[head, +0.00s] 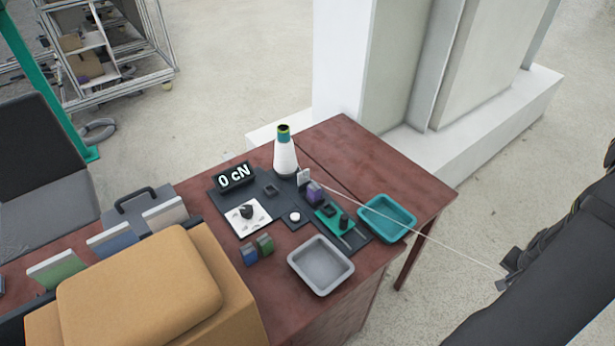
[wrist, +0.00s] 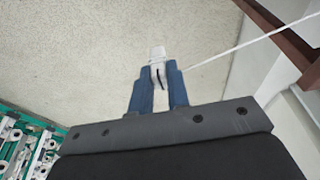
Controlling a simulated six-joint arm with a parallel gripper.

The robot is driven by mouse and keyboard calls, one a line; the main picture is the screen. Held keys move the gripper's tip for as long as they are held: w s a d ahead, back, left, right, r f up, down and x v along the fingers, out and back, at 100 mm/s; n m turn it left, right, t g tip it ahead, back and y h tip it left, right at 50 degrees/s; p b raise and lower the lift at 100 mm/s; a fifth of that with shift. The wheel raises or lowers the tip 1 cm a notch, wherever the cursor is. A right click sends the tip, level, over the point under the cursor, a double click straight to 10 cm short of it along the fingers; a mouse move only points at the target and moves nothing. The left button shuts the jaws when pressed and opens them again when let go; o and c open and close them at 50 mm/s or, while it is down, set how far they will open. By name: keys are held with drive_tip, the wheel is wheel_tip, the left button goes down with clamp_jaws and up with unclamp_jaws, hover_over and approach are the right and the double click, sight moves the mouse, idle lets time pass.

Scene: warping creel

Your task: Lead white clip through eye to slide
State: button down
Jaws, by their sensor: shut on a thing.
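My gripper (wrist: 158,78) has blue fingers shut on the white clip (wrist: 157,53), whose pale end sticks out past the fingertips. In the head view my gripper (head: 501,284) is at the right, off the table and over the floor. A white thread (wrist: 240,45) runs from near the clip to the upper right. I cannot identify the slide for certain.
A yarn cone (head: 285,155) stands behind the dark board with a "0 cN" display (head: 235,177). A purple block (head: 314,192), a green fixture (head: 334,221), a teal tray (head: 369,229) and a grey tray (head: 305,285) are nearby. A white pillar (head: 365,65) stands behind the table.

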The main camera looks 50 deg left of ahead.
idle(0.3)
drive_tip(key=w+a+r+m, duration=0.25)
drive_tip(key=w+r, duration=0.35)
drive_tip(key=r, duration=0.5)
drive_tip(key=a+r+m+h, duration=0.1)
drive_tip(key=a+r+m, duration=0.25)
drive_tip(key=a, duration=0.55)
drive_tip(key=s+a+f+m+g, duration=0.1)
drive_tip(key=s+a+m, duration=0.3)
drive_tip(key=a, duration=0.6)
drive_tip(key=s+a+m+h, duration=0.1)
drive_tip(key=s+a, duration=0.6)
drive_tip(key=a, duration=0.2)
drive_tip(key=s+a+f+m+g, duration=0.1)
drive_tip(key=s+a+m, duration=0.3)
drive_tip(key=a, duration=0.6)
drive_tip(key=shift+s+a+f+m+g+h, duration=0.15)
drive_tip(key=shift+s+a+f+m, duration=0.35)
drive_tip(key=shift+s+a+f, duration=1.25)
drive_tip(key=shift+s+a+f+m+g+h, duration=0.1)
drive_tip(key=shift+s+a+m, duration=0.6)
drive_tip(key=shift+s, duration=2.1)
drive_tip(key=shift+s+a+f+m+g+h, duration=0.25)
drive_tip(key=shift+s+a+f, duration=0.7)
drive_tip(key=shift+s+a, duration=0.95)
drive_tip(key=shift+s+d+f, duration=0.4)
drive_tip(key=shift+f, duration=0.55)
